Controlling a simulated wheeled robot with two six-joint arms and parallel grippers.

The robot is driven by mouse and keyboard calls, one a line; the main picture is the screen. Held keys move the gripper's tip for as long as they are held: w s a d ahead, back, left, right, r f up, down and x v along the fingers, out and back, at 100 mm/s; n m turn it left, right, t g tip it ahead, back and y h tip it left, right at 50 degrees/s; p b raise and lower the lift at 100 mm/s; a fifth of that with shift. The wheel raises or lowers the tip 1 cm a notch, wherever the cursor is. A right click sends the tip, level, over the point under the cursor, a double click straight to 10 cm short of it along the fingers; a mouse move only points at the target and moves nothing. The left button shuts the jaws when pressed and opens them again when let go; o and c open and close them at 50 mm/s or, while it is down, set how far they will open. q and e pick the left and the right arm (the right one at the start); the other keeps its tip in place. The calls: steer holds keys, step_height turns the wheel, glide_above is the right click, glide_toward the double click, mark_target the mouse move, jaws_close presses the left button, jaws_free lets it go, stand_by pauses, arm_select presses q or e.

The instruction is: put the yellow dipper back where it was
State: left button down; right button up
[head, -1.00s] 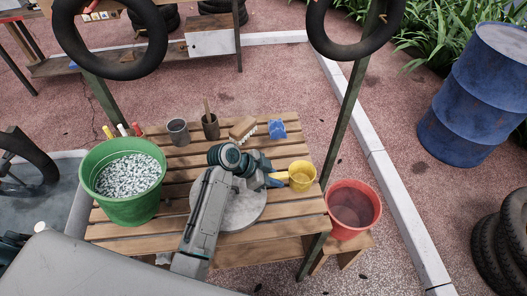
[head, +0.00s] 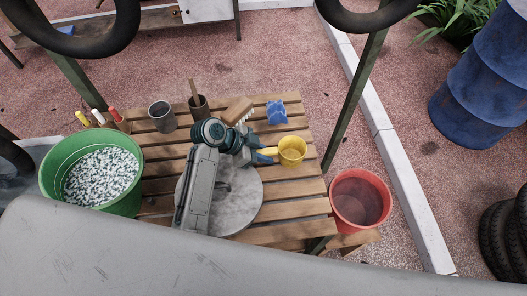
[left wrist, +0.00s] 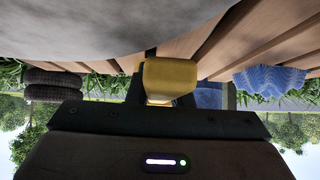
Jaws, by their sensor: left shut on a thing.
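The yellow dipper (head: 292,151) is a small round cup with its mouth up, near the right end of the slatted wooden table (head: 290,208). My left gripper (head: 266,154) is shut on its yellow handle, with the cup pointing right. In the left wrist view a yellow part of the dipper (left wrist: 170,80) fills the space between the fingers. I cannot tell whether the cup touches the slats or hangs just above them. My right gripper is not in view.
A grey round disc (head: 245,195) lies under my left arm. Behind are a blue scoop (head: 277,111), a brush (head: 238,110), a dark cup (head: 198,108) and a grey cup (head: 161,116). A green bucket (head: 72,150) stands left, a red bucket (head: 360,200) right, beside a post (head: 352,100).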

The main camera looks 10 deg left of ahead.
arm_select(q)
steer(key=shift+w, duration=0.1)
steer(key=c, duration=1.6)
jaws_free()
steer(key=shift+a, duration=0.15)
steer(key=shift+c, duration=0.2)
steer(key=o, duration=0.3)
steer(key=shift+s+r, duration=0.15)
steer(key=shift+s, duration=0.2)
steer(key=shift+o, duration=0.2)
steer(key=shift+w, duration=0.1)
steer(key=shift+a, duration=0.1)
steer(key=b+v, duration=0.1)
steer(key=v, duration=0.5)
steer(key=shift+a+r, duration=0.25)
steer(key=shift+a, duration=0.05)
steer(key=shift+s+r, duration=0.25)
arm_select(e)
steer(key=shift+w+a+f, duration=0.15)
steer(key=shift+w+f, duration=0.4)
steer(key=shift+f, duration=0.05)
